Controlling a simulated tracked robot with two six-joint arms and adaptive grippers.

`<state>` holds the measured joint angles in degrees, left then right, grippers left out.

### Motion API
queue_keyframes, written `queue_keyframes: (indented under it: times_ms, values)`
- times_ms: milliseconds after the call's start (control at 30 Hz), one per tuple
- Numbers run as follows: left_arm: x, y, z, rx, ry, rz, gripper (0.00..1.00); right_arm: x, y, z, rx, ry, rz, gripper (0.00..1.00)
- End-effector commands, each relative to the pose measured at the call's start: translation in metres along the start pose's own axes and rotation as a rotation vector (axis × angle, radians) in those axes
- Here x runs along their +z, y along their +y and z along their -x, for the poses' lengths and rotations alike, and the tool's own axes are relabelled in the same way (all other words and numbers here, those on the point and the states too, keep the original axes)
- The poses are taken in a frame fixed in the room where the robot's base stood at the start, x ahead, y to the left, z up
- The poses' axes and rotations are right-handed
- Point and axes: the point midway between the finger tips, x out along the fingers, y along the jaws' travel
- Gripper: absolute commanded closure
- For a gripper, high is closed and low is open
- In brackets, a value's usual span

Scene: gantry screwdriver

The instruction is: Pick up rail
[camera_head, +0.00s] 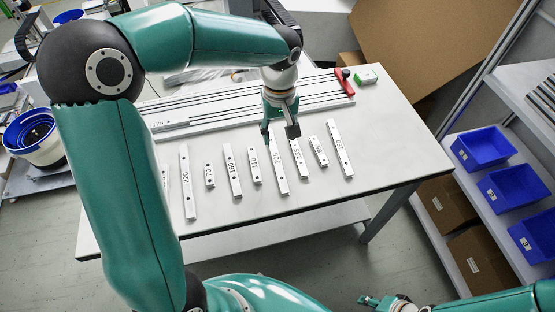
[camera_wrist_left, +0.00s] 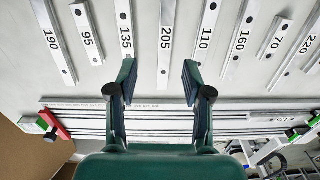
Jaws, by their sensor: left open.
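Several light metal rails with printed numbers lie in a row on the white table. The 205 rail (camera_head: 280,178) shows in the left wrist view (camera_wrist_left: 166,45) between the spread fingers of my left gripper (camera_wrist_left: 158,78). In the head view, my left gripper (camera_head: 280,135) is open over the far ends of the 205 and 135 rails (camera_head: 299,160). The 135 rail (camera_wrist_left: 124,30) and the 110 rail (camera_wrist_left: 206,33) flank the 205 rail. I cannot tell the exact height of the fingers. My right gripper (camera_head: 369,301) is at the bottom edge, its jaws unclear.
The 190 rail (camera_head: 340,150) lies to the right. Blue bins (camera_head: 483,148) stand on a shelf at right. The table's front strip is clear.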

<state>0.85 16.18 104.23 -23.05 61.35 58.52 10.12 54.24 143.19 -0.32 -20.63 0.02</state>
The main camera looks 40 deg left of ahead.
Motion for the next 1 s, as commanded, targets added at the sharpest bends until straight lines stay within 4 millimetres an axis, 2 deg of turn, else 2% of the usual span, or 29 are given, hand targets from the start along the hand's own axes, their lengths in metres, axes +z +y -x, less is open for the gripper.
queue_keyframes:
  times_ms: [33, 100, 433, 700, 1000]
  values:
    - [0.001, 0.0, -0.012, -0.003, -0.003, -0.002, 0.5, 0.0, 0.001, -0.002, 0.0, 0.0, 0.0, 0.6]
    - [0.001, 0.0, -0.022, -0.002, -0.002, -0.002, 0.5, 0.0, 0.001, -0.003, 0.0, 0.0, 0.0, 0.6]
    - [0.002, -0.002, -0.045, -0.002, -0.002, -0.003, 0.5, 0.0, 0.002, -0.004, 0.0, 0.001, 0.0, 0.6]
    - [0.003, -0.006, -0.081, 0.0, -0.002, -0.005, 0.5, 0.0, 0.002, -0.006, 0.0, 0.001, 0.0, 0.6]
    - [0.003, -0.006, -0.086, 0.002, -0.001, -0.004, 0.5, 0.0, 0.002, -0.006, 0.0, 0.001, 0.0, 0.6]
